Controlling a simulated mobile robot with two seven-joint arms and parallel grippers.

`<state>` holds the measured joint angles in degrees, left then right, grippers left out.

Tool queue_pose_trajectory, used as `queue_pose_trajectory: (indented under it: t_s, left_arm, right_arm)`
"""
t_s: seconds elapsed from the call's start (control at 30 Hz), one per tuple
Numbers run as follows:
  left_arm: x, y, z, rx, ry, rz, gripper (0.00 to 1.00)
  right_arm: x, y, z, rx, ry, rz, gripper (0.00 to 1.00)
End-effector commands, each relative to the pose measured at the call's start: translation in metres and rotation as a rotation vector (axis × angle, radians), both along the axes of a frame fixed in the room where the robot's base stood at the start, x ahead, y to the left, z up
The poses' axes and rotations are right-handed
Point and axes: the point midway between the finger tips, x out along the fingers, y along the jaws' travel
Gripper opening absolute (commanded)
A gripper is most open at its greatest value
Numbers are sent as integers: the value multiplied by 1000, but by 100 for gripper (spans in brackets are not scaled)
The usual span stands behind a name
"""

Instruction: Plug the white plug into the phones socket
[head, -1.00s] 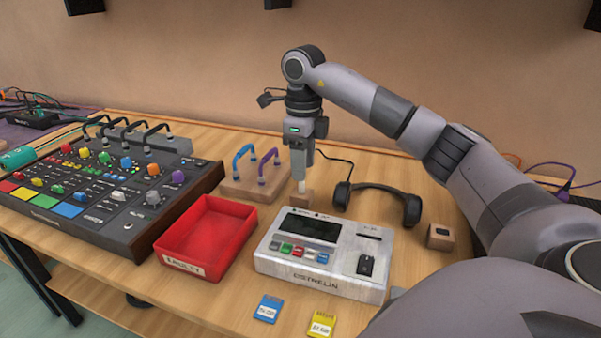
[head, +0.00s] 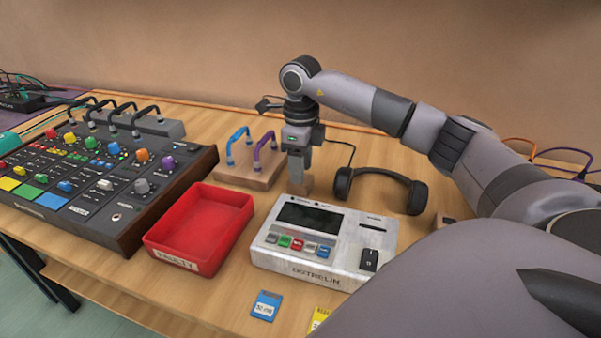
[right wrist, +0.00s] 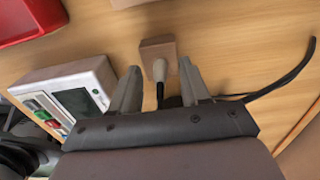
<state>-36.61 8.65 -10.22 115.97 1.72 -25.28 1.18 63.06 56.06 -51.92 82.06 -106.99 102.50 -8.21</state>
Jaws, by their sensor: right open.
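The white plug (right wrist: 159,70) stands in a small wooden block (right wrist: 157,48), its dark cable running toward me in the right wrist view. My right gripper (right wrist: 160,72) is open, with one finger on each side of the plug and gaps showing. In the head view the right gripper (head: 297,172) points down at the block (head: 307,184), behind the grey device, and hides the plug. A small round socket (head: 116,217) sits at the front right corner of the mixer (head: 85,185); its label is too small to read. My left gripper is not in view.
A red tray (head: 150,240) stands between the mixer and the grey device (head: 268,262). A blue card (head: 265,305) lies in front.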

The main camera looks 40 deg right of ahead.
Motion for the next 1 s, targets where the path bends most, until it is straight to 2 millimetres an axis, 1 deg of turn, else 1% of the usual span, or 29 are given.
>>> queue_pose_trajectory:
  t_s: [0.07,0.23,0.27,0.3,0.37,0.4,0.77,0.87,0.97,1.0]
  left_arm:
    - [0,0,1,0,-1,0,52]
    - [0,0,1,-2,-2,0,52]
    - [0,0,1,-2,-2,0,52]
    - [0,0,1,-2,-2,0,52]
    - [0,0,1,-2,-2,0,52]
    - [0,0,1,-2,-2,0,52]
    - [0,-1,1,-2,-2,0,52]
    - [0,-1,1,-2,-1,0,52]
    - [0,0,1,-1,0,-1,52]
    - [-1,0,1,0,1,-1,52]
  right_arm:
    - [0,0,-3,0,0,0,46]
    - [0,0,-3,0,0,0,46]
    - [0,0,-3,0,0,0,40]
    - [0,0,-3,0,0,0,27]
    - [0,0,-3,0,0,0,7]
    - [0,0,-3,0,0,0,0]
    - [0,0,-1,0,-1,1,0]
    - [1,0,4,0,-2,1,0]
    - [1,0,14,0,-2,0,0]
    - [1,0,21,0,-4,0,0]
